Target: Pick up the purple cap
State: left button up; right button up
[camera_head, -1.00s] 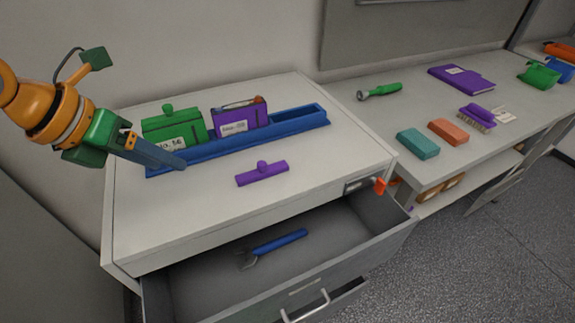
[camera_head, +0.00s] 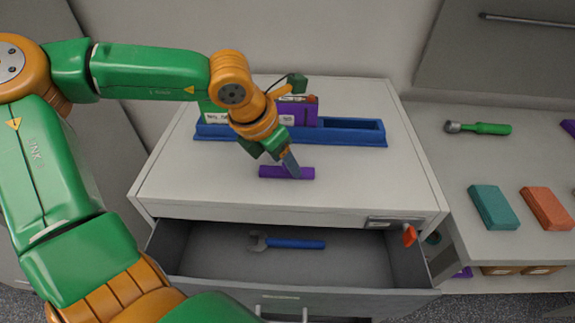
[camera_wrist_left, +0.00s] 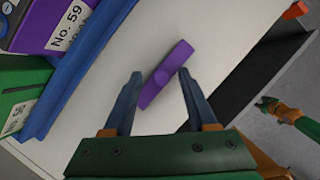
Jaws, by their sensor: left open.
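In the left wrist view the cap (camera_wrist_left: 166,76) lies slantwise between the fingertips of my open left gripper (camera_wrist_left: 160,74). I cannot tell whether a finger touches it. A green and orange part (camera_wrist_left: 290,112) at the right edge looks like my right arm; its jaw state is not clear.
The blue tray (camera_head: 355,137) behind holds a green box (camera_wrist_left: 18,98) and a purple box (camera_head: 300,112). The drawer (camera_head: 345,268) below is open, with a blue-handled wrench (camera_head: 290,243) inside. An orange key (camera_head: 409,235) sticks out at the cabinet's front right.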

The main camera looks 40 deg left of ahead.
pick_arm(q)
jog(key=shift+d, duration=0.2)
jog(key=shift+a, duration=0.1)
grip_shut()
pick_arm(e)
jog(key=shift+d, duration=0.4)
